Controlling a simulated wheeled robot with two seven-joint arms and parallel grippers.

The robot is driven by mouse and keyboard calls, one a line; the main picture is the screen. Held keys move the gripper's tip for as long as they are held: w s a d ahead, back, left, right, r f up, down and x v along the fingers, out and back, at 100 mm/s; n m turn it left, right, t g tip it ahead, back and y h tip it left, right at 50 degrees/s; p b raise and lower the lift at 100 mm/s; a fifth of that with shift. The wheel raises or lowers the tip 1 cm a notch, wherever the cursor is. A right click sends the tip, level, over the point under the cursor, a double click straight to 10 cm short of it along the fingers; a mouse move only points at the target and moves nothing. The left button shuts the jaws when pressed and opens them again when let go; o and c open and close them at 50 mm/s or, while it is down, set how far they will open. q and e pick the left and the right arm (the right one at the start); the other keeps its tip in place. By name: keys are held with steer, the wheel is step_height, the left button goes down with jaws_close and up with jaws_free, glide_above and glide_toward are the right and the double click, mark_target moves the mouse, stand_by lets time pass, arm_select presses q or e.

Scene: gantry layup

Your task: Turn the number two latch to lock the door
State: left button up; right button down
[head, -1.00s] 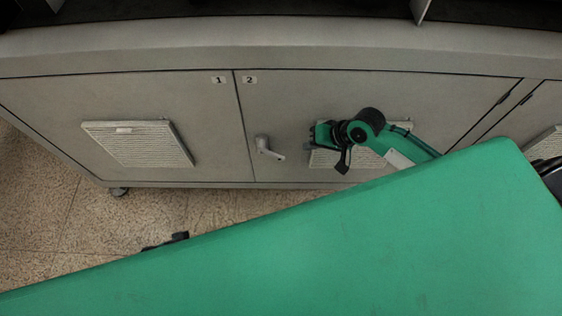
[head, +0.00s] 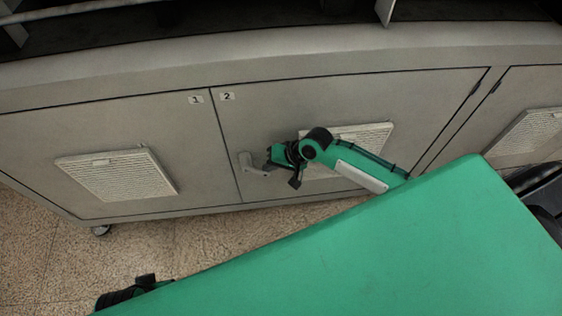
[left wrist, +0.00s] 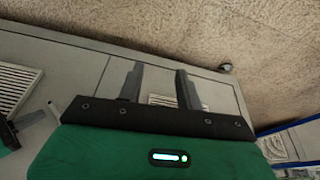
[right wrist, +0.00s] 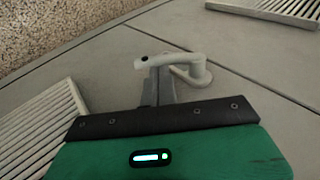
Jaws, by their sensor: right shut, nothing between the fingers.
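The number two latch (head: 252,165) is a pale grey lever near the left edge of the door marked 2 (head: 232,130). In the head view its handle slants down to the right. In the right wrist view the latch (right wrist: 193,72) shows its bent lever and round base. My right gripper (head: 269,164) is at the latch. Its fingers (right wrist: 158,85) are shut, empty, and overlap the free end of the handle; I cannot tell whether they touch it. My left gripper (left wrist: 159,84) is open and empty, away from the latch.
The door marked 1 (head: 110,125) is to the left and has a slatted vent (head: 118,175). Door 2 sits flush with the cabinet front, its vent (head: 365,135) partly behind my right arm. Speckled floor (head: 200,240) lies open below the cabinet.

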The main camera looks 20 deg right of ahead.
arm_select(q)
steer(key=shift+s+r, duration=0.1)
steer(key=shift+r, duration=0.3)
arm_select(e)
steer(key=shift+x, duration=0.85)
arm_select(q)
steer(key=shift+f, duration=0.1)
arm_select(e)
steer(key=shift+f, duration=0.1)
arm_select(q)
steer(key=shift+d+b, duration=0.1)
steer(key=shift+b, duration=0.2)
